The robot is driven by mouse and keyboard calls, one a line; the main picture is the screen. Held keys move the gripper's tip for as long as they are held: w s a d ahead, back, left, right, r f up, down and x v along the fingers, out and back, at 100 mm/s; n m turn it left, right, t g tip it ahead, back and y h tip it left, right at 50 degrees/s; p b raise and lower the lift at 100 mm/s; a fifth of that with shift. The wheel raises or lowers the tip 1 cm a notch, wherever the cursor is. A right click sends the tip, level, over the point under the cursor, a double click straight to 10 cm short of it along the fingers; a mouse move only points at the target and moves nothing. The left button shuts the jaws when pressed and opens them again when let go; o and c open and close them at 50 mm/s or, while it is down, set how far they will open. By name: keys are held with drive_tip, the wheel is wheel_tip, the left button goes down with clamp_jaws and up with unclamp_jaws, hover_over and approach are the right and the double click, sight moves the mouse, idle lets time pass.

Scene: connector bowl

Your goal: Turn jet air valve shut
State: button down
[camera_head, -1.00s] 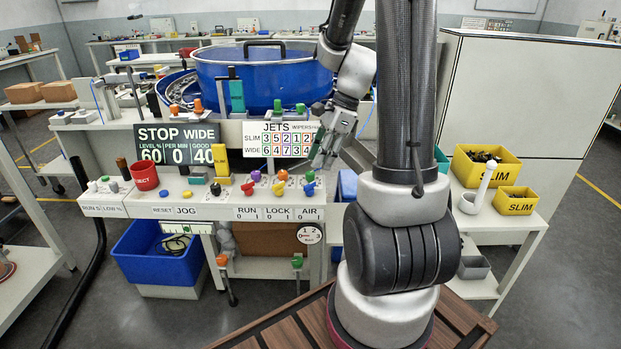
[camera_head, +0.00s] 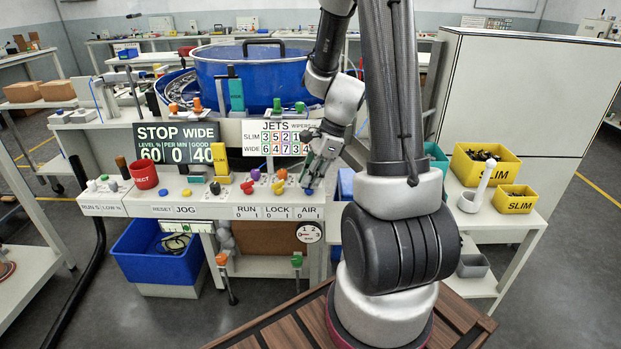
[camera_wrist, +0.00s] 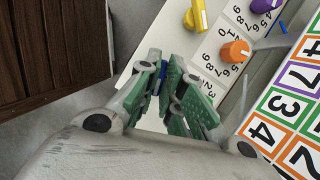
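The AIR label (camera_head: 311,213), marked 0 and 1, is at the right end of the white control panel. A small blue handle (camera_head: 309,191) sits just above it, mostly covered by my gripper. My gripper (camera_head: 311,182) reaches down over this handle from above. In the wrist view, its green-padded fingers (camera_wrist: 167,85) are close together, with a bit of blue (camera_wrist: 163,76) showing between them. I cannot tell whether they grip it. The handle's angle is hidden. A round gauge (camera_head: 309,233) hangs below the label.
Orange (camera_head: 282,174) and purple (camera_head: 256,174) knobs and a yellow handle (camera_head: 277,188) stand left of my gripper. The JETS board (camera_head: 270,139) is close behind. A blue bowl (camera_head: 250,75) is above. Yellow SLIM bins (camera_head: 515,200) stand to the right.

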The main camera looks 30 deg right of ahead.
drive_tip(key=shift+n, duration=0.3)
drive_tip(key=shift+w+n+g, duration=0.1)
drive_tip(key=shift+n+g, duration=1)
drive_tip(key=shift+n, duration=1.3)
drive_tip(key=c, duration=1.6)
unclamp_jaws()
drive_tip(key=shift+o, duration=0.2)
drive_tip(key=v, duration=1.2)
drive_tip(key=shift+w, duration=0.1)
